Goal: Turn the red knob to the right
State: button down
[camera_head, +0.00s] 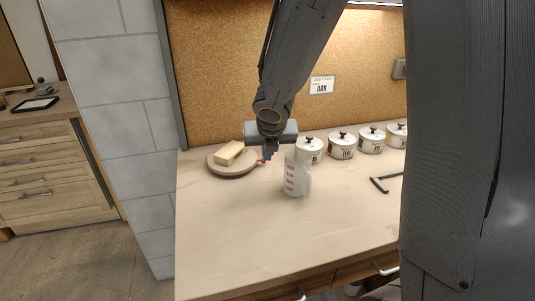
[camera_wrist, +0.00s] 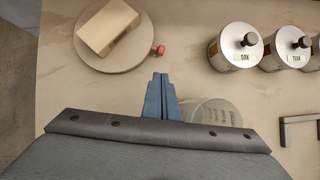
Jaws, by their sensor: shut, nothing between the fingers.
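The red knob (camera_wrist: 158,50) sticks out from the right side of a round beige press base (camera_wrist: 147,37) in the wrist view. It also shows small in the head view (camera_head: 261,162), just left of my fingers. A pale wooden block (camera_wrist: 107,27) lies on top of the round base. My gripper (camera_wrist: 160,78) is shut and empty, its fingertips a little below the knob in the wrist view and apart from it. In the head view my gripper (camera_head: 271,157) points down over the bench, beside the base.
A translucent measuring cup (camera_head: 297,175) stands close to the right of my gripper. Several white lidded pots (camera_head: 342,147) line the back right, with a dark bracket (camera_head: 380,184) in front. The bench (camera_head: 235,230) is clear at its front left. A cork board (camera_head: 220,80) stands behind.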

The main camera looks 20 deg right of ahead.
jog(key=x, duration=0.2)
jog(key=b+x, duration=0.1)
jog(key=x, duration=0.1)
jog(key=w+x, duration=0.1)
jog(key=x, duration=0.1)
jog(key=shift+w+d+r+b, duration=0.1)
jog(key=shift+d+r+b, duration=0.05)
jog(key=shift+r+b, duration=0.25)
jog(key=shift+w+f, duration=0.3)
jog(key=shift+w, duration=0.2)
jog(key=shift+d+p, duration=0.15)
jog(key=shift+p, duration=0.15)
jog(key=p, duration=0.1)
jog(key=w+n+p, duration=0.1)
jog(key=p, duration=0.1)
jog(key=shift+w+d+r+y, duration=0.1)
jog(key=shift+d+r+y, duration=0.1)
jog(key=shift+d+y, duration=0.15)
jog(key=w+n+p, duration=0.1)
jog(key=p, duration=0.1)
jog(key=n+y+p, duration=0.1)
jog(key=shift+w+d+p, duration=0.35)
jog(key=shift+d+p, duration=0.05)
jog(key=shift+w+d+f+n+y+p, duration=0.2)
jog(key=shift+w+n+p, duration=0.3)
jog(key=shift+p, duration=0.4)
jog(key=shift+s+a, duration=0.1)
jog(key=shift+s, duration=0.05)
